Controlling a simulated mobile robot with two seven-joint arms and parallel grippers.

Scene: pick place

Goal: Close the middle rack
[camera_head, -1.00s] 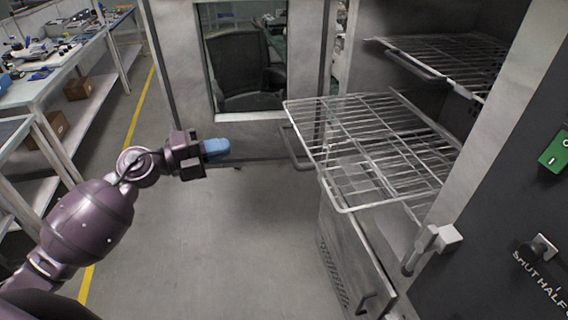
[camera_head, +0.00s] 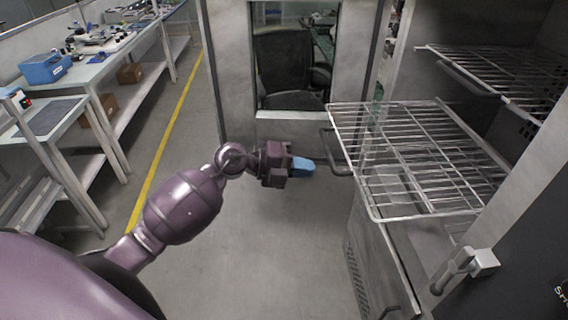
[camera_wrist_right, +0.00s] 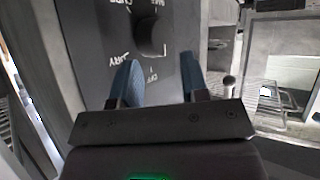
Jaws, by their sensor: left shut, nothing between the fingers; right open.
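The middle rack (camera_head: 415,150) is a wire shelf pulled well out of the metal cabinet at the right of the head view. Its front edge, with a handle loop (camera_head: 336,152), faces left. My left gripper (camera_head: 304,166) has blue fingertips. It is shut and empty, just left of the rack's handle and apart from it. My right gripper (camera_wrist_right: 156,82) shows only in the right wrist view. It is open and empty, facing the dark control panel with a black knob (camera_wrist_right: 149,37).
The upper rack (camera_head: 500,75) sits inside the cabinet. The open door with a window (camera_head: 228,70) stands behind my left gripper. A latch (camera_head: 470,268) projects at the cabinet's front edge. Workbenches (camera_head: 100,70) line the left. The floor (camera_head: 250,250) between is clear.

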